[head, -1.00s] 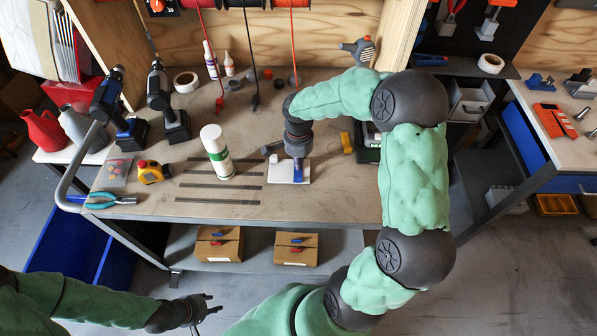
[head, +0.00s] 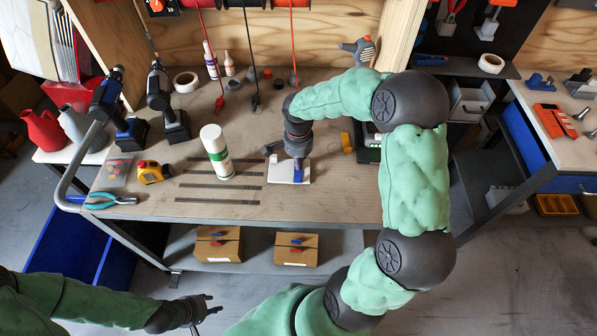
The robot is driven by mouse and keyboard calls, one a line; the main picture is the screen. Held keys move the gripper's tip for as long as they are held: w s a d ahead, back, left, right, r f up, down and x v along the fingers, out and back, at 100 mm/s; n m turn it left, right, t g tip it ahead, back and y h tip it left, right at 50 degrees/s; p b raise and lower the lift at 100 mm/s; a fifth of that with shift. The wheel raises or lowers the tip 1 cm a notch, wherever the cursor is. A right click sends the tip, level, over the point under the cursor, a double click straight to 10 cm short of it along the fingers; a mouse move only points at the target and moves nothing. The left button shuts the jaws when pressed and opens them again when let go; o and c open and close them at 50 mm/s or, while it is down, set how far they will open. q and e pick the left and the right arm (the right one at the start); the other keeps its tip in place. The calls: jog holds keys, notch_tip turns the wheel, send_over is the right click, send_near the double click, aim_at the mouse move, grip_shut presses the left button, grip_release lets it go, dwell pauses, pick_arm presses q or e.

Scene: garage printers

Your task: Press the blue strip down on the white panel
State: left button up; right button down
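The white panel (head: 283,171) lies flat on the workbench, near the middle of its front half. A small part of the blue strip (head: 298,172) shows on the panel, right below my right gripper (head: 298,160). My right gripper points down at the panel and covers much of the strip. Its fingers are too small and hidden to tell whether they are open or shut, or whether they touch the strip. My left gripper (head: 207,304) is low in front of the bench, with its fingers apart and empty.
A white and green can (head: 217,152) stands left of the panel. A dark device (head: 367,145) is to the right. The bench's front right is clear.

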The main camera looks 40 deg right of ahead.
dwell(0.6)
jog(key=shift+r+p, duration=1.7)
jog(key=shift+r, duration=0.8)
